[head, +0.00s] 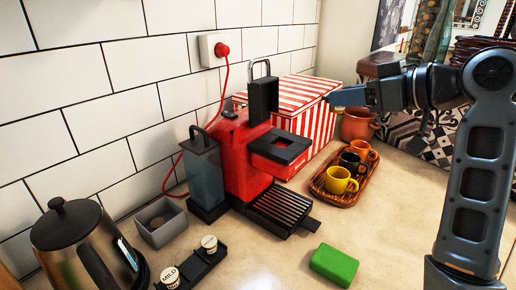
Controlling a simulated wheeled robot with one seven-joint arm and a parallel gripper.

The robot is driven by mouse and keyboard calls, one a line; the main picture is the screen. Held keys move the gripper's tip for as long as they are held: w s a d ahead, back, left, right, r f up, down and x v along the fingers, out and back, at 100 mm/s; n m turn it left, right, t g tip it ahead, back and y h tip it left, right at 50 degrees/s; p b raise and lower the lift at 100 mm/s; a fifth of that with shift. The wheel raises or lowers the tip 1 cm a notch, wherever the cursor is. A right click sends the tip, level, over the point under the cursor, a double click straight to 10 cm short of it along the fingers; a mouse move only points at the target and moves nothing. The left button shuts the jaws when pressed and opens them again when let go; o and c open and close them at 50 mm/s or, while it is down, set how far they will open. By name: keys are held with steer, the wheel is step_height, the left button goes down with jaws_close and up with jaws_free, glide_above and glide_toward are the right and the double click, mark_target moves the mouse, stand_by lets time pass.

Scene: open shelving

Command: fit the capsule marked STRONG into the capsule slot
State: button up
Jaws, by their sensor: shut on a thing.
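The red coffee machine (240,150) stands against the tiled wall with its black lever (263,92) raised. The capsule slot cannot be made out clearly in this view. My gripper (333,97) is up to the right of the machine, pointing left, in front of the striped box. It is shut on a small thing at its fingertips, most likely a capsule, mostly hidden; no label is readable. A black capsule holder (205,262) on the counter holds a capsule marked MILD (170,278) and another capsule (209,243) whose label is too small to read.
A wooden tray (344,199) with yellow, black and orange cups stands right of the machine. A red-striped box (300,105) is behind. A green sponge (334,265), grey bin (160,222) and kettle (75,240) stand on the counter. A red cord runs to the wall plug (221,49).

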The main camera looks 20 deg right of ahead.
steer(key=w+a+f, duration=0.2)
steer(key=a, duration=0.1)
steer(key=w+a+f+p, duration=0.1)
steer(key=a+f, duration=0.1)
steer(key=a, duration=0.1)
steer(key=w+a+f, duration=0.1)
steer(key=w+a, duration=0.1)
steer(key=a, duration=0.1)
steer(key=shift+w+f+p, duration=0.35)
steer(key=shift+f+p, duration=0.35)
steer(key=shift+f, duration=1.7)
steer(key=shift+f, duration=0.1)
steer(key=shift+f, duration=0.15)
steer(key=o, duration=1)
